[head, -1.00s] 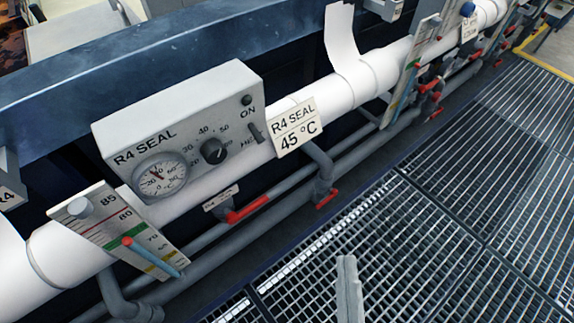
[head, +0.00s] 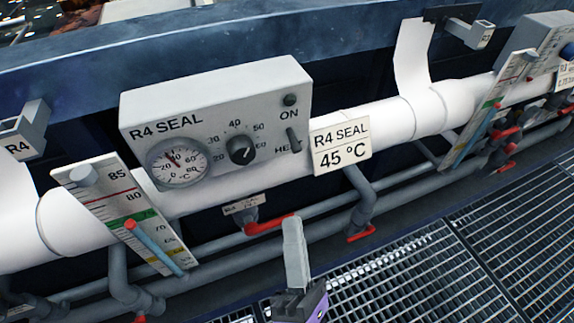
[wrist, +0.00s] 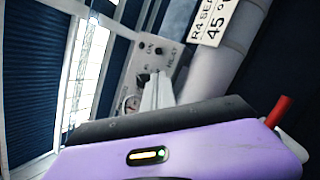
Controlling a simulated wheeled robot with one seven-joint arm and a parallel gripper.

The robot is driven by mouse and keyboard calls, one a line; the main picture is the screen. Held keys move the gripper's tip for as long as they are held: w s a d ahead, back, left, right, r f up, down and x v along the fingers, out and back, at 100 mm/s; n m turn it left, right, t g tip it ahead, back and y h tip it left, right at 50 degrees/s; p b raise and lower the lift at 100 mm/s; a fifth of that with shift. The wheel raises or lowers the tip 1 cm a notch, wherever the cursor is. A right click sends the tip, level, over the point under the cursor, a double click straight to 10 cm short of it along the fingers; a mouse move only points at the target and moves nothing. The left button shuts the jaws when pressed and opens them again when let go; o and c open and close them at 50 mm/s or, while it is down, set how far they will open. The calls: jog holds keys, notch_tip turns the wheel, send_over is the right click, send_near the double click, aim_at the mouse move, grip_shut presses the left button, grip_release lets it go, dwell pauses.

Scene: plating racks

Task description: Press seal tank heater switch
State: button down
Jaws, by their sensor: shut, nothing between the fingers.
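The R4 SEAL control box (head: 215,115) is grey, with a round temperature gauge (head: 178,162), a black dial (head: 241,150), a dark ON lamp (head: 290,100) and a small dark heater toggle switch (head: 293,140) at its right end, partly over its "HE..." label. In the wrist view the box (wrist: 150,55) shows sideways, and the label reads HEAT. My gripper (head: 292,222) is shut and empty, below the box and apart from it in the head view. In the wrist view its fingers (wrist: 158,85) point up toward the box and hide part of its face.
A sign (head: 341,145) reading R4 SEAL 45 °C hangs right of the switch. A white pipe (head: 430,110) runs behind. A red valve handle (head: 270,225) lies close to my fingertips. A level scale (head: 125,220) stands left. Grating floor (head: 440,265) is at lower right.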

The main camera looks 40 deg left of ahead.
send_near(288, 127)
jog(key=a, duration=0.1)
jog(key=w+a, duration=0.1)
jog(key=a+r, duration=0.1)
jog(key=shift+w+a, duration=0.25)
jog(key=shift+a, duration=0.15)
jog(key=shift+r+p, duration=0.2)
jog(key=shift+p, duration=0.15)
dwell(0.3)
jog(key=shift+d+r+p, duration=0.1)
jog(key=shift+r+p, duration=0.05)
jog(key=shift+p, duration=0.65)
jog(key=shift+h, duration=0.3)
